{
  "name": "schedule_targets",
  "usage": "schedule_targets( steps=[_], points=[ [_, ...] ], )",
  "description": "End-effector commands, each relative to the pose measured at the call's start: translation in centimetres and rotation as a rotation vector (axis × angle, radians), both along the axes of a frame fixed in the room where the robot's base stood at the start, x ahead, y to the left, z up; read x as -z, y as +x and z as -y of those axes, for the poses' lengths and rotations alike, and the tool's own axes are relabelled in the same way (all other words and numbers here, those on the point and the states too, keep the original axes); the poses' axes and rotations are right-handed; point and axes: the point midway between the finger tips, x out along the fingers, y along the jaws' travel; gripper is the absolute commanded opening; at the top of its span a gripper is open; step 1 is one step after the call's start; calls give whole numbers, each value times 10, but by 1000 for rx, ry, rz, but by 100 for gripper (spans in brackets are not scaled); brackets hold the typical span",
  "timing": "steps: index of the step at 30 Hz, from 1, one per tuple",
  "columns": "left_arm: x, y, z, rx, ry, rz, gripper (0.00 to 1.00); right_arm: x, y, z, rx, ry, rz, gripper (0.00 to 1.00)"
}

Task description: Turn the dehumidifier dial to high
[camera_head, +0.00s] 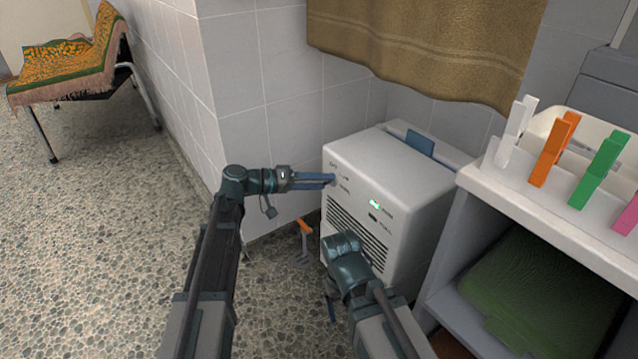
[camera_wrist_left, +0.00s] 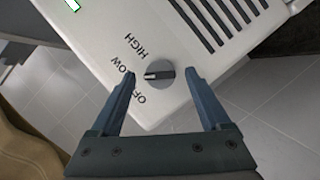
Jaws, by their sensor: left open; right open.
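The white dehumidifier (camera_head: 405,190) stands against the tiled wall. Its round grey dial (camera_wrist_left: 159,74) shows clearly in the left wrist view, with HIGH, LOW and OFF printed around it. The dial's light mark points left in that view, around LOW and OFF; I cannot tell exactly which. My left gripper (camera_head: 332,180) is open at the upper left of the front panel. In the left wrist view its fingers (camera_wrist_left: 160,75) stand on both sides of the dial, with gaps showing. My right gripper (camera_head: 331,303) is low before the grille, mostly hidden behind its own wrist.
A small green display (camera_head: 374,204) is lit on the panel. A brown towel (camera_head: 430,45) hangs above. A white shelf (camera_head: 545,215) with coloured clothes pegs stands close on the right. An orange-handled tool (camera_head: 304,228) is beside the dehumidifier.

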Motion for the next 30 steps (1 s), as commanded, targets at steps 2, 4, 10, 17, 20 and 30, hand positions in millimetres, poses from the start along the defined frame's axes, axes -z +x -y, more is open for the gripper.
schedule_targets(
  steps=[2, 4, 10, 17, 20, 30],
  points=[
    [0, 0, 0, 0, 0, 0, 80, 0, 0, 0, 0, 0, 0, 80],
    [0, 0, 0, 0, 0, 0, 80, 0, 0, 0, 0, 0, 0, 80],
    [0, 0, 0, 0, 0, 0, 53, 0, 0, 0, 0, 0, 0, 80],
    [0, 0, 0, 0, 0, 0, 12, 0, 0, 0, 0, 0, 0, 80],
    [0, 0, 0, 0, 0, 0, 0, 0, 0, 0, 0, 0, 0, 80],
    [-2, -1, 0, 0, 40, 55, 0, -7, 0, 0, 0, 0, 0, 80]
  ],
)
